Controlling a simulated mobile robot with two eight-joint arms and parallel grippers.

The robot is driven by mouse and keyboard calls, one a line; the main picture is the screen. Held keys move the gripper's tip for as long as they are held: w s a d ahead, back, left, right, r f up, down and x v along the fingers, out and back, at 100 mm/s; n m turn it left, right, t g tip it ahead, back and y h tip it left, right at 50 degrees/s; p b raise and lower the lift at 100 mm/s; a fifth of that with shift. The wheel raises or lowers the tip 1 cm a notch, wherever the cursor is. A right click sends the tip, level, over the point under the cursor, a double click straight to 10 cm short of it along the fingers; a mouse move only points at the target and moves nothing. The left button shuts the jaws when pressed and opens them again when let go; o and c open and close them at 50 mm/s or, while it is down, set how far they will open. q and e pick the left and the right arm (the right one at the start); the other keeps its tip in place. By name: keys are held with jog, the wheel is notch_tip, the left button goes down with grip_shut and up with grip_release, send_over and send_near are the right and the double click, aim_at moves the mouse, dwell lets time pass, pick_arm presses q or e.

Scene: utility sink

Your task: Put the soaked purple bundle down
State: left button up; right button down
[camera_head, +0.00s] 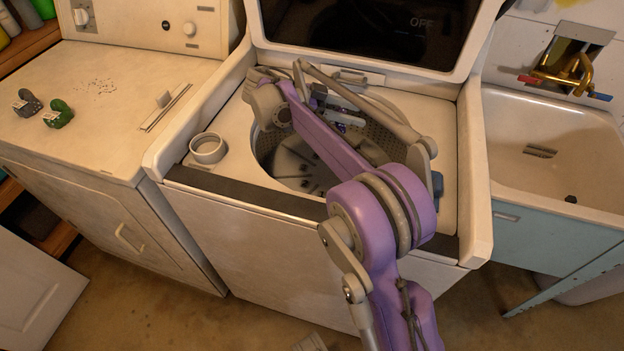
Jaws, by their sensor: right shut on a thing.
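My right arm reaches from the bottom over the front of an open top-loading washing machine (250,235). My right gripper (346,116) is at the back of the round drum opening, partly hidden by my own arm. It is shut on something. A small dark purple patch (341,127) shows at its fingers; this looks like the bundle, but most of it is hidden. I cannot tell whether it touches the drum (292,165).
The washer lid (370,30) stands open behind. A dryer (110,100) at left carries a grey clip (27,102) and a green clip (58,114); much of its top is clear. A utility sink (540,150) with a brass faucet (568,75) stands right, its basin mostly empty.

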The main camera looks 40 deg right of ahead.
pick_arm(q)
notch_tip(320, 180, down, 4)
jog(key=b, duration=0.3)
jog(key=shift+d+f, duration=0.1)
jog(key=shift+f, duration=0.15)
pick_arm(e)
notch_tip(320, 180, down, 12)
jog(key=shift+d, duration=0.2)
jog(key=shift+s+f, duration=0.1)
pick_arm(q)
jog(key=shift+f+b, duration=0.3)
jog(key=shift+f, duration=0.05)
pick_arm(e)
jog(key=shift+f, duration=0.5)
jog(key=shift+c, duration=1)
grip_release()
pick_arm(q)
notch_tip(320, 180, up, 2)
jog(key=shift+r+p, duration=0.1)
jog(key=shift+p, duration=0.75)
pick_arm(e)
jog(key=r+v, duration=0.1)
jog(key=v, duration=0.7)
pick_arm(q)
jog(key=shift+s, duration=0.1)
pick_arm(e)
jog(key=shift+s+d, duration=0.1)
jog(key=shift+d, duration=0.1)
